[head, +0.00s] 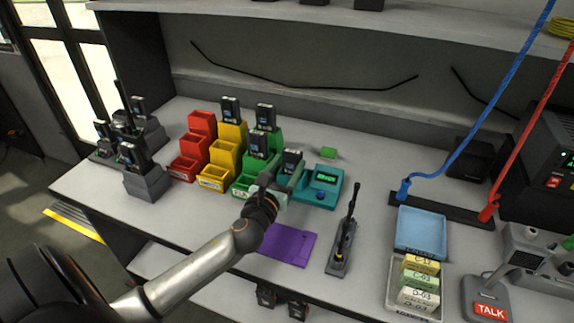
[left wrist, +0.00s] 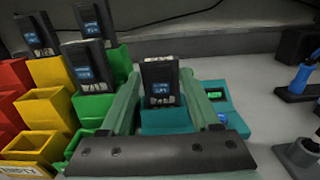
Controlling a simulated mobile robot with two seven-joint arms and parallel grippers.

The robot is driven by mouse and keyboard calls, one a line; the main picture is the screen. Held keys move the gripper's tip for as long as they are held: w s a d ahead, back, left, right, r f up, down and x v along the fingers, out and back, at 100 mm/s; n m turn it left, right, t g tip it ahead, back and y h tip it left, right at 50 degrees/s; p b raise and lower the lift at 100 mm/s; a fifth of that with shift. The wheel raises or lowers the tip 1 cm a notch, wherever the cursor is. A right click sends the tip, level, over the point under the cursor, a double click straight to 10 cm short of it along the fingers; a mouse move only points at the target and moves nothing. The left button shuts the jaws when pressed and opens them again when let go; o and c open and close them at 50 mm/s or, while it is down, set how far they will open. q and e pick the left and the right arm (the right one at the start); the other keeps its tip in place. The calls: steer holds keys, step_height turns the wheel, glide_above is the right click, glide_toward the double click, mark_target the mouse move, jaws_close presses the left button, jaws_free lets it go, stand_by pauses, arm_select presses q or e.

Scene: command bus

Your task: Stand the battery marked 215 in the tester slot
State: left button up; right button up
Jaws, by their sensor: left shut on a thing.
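My left gripper (head: 279,184) is shut on a dark battery (head: 292,159). The battery also shows upright between the two green fingers in the left wrist view (left wrist: 160,80). Its label has a blue patch and white marks, too small to read surely. The teal tester (head: 322,187) with a lit green display stands just right of the gripper. In the left wrist view, the battery's lower end meets a teal block of the tester (left wrist: 166,121); I cannot tell how deep it sits in the slot. My right gripper is not in view.
Red (head: 184,168), yellow (head: 214,176) and green (head: 246,184) stepped bins stand left of the gripper, some holding batteries. Grey chargers (head: 146,182) are at the far left. A purple mat (head: 291,245) lies in front, beside a black-handled tool (head: 342,244).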

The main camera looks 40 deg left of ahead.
arm_select(q)
steer(key=o, duration=1.5)
steer(key=shift+f, duration=0.1)
steer(key=v, duration=1.1)
steer(key=shift+s+d+b, duration=0.1)
steer(key=shift+d+b, duration=0.05)
steer(key=shift+b, duration=0.2)
steer(key=shift+s+d, duration=0.15)
steer(key=shift+s, duration=0.5)
